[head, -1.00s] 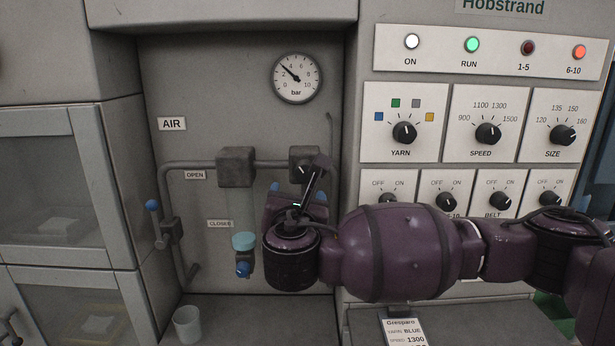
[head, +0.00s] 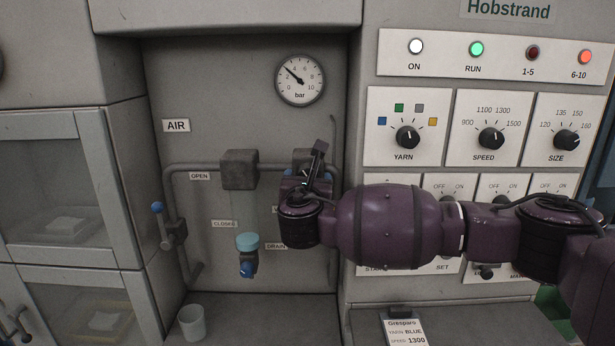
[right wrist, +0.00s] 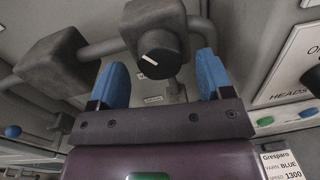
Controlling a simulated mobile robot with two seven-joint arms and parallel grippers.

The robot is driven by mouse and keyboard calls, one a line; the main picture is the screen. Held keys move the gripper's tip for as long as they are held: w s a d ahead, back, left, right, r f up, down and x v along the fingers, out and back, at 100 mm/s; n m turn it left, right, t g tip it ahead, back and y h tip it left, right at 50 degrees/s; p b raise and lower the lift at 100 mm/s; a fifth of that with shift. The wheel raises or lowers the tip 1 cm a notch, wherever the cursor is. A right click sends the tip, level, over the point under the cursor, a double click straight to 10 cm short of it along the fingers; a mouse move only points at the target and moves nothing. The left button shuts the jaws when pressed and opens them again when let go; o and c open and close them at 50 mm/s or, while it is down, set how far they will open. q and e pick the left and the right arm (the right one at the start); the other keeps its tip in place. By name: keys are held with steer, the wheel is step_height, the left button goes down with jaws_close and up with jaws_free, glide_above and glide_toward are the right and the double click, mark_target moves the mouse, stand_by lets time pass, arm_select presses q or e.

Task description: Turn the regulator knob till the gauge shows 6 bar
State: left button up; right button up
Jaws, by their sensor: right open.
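The pressure gauge (head: 300,80) on the back panel has its needle pointing up and left, at about 3 bar. The regulator knob (right wrist: 158,55) is black with a white mark and sits on a grey body in the right wrist view. My right gripper (head: 308,174) is open in front of the regulator and hides the knob in the head view. In the right wrist view its blue fingers, left (right wrist: 113,84) and right (right wrist: 209,74), stand either side of the knob with gaps to both. My left gripper is out of view.
Grey pipework (head: 205,168) runs left to a blue-ended lever (head: 158,208). A bowl with a blue drain (head: 247,262) hangs beside my gripper. A cup (head: 192,322) stands on the ledge below. The dial panel (head: 407,100) is at right.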

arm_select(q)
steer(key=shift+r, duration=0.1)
arm_select(e)
steer(key=shift+w, duration=0.4)
steer(key=c, duration=0.9)
steer(key=shift+f+m, duration=0.1)
steer(key=shift+m, duration=0.2)
arm_select(q)
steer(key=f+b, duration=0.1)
steer(key=b, duration=0.1)
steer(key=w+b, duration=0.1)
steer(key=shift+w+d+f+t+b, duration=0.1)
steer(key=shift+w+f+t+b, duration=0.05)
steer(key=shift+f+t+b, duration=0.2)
arm_select(e)
steer(key=m, duration=0.9)
steer(key=m+y, duration=0.1)
steer(key=m, duration=0.8)
steer(key=shift+d+g, duration=0.1)
steer(key=shift+g, duration=0.3)
steer(key=shift+m, duration=0.4)
